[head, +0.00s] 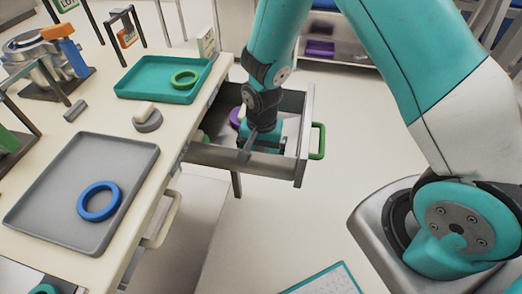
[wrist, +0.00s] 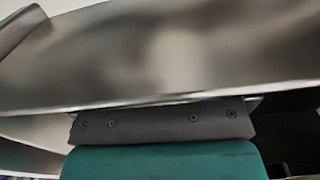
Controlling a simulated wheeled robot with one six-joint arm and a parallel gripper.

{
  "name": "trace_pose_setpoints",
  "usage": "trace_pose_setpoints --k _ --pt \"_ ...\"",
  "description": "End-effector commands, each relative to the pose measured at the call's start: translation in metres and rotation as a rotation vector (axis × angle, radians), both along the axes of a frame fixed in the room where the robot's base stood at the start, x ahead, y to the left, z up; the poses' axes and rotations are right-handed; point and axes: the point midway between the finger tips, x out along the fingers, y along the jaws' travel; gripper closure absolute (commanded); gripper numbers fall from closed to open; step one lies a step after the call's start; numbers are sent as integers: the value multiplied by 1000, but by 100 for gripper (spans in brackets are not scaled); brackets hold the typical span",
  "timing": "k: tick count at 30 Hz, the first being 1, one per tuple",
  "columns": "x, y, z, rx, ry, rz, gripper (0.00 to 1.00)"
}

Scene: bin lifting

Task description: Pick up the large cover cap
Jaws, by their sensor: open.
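My gripper (head: 262,142) reaches down into the open grey drawer (head: 298,150) in the head view, and its jaws are open. Its fingertips are mostly hidden by the gripper body and the drawer's near wall. I cannot pick out the large cover cap for certain. In the wrist view a smooth, blurred grey metallic surface (wrist: 150,60) with a bright lower edge fills most of the picture, very close to the gripper. I cannot tell whether it is the cap or a drawer wall, or whether the gripper touches it.
A purple round part (head: 236,117) lies in the drawer left of my gripper. The drawer has a green handle (head: 318,141). On the table are a teal tray (head: 140,82) with a green ring, a grey tray (head: 50,190) with a blue ring, and a grey round piece (head: 148,122).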

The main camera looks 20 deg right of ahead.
Motion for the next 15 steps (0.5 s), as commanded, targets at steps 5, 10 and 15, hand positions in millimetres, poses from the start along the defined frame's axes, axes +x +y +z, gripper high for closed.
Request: trace_pose_setpoints --k 5,10,15 --pt "0 0 -2 0 0 0 0" --pt "0 0 -1 0 0 0 25" --pt "0 0 -1 0 0 0 33"
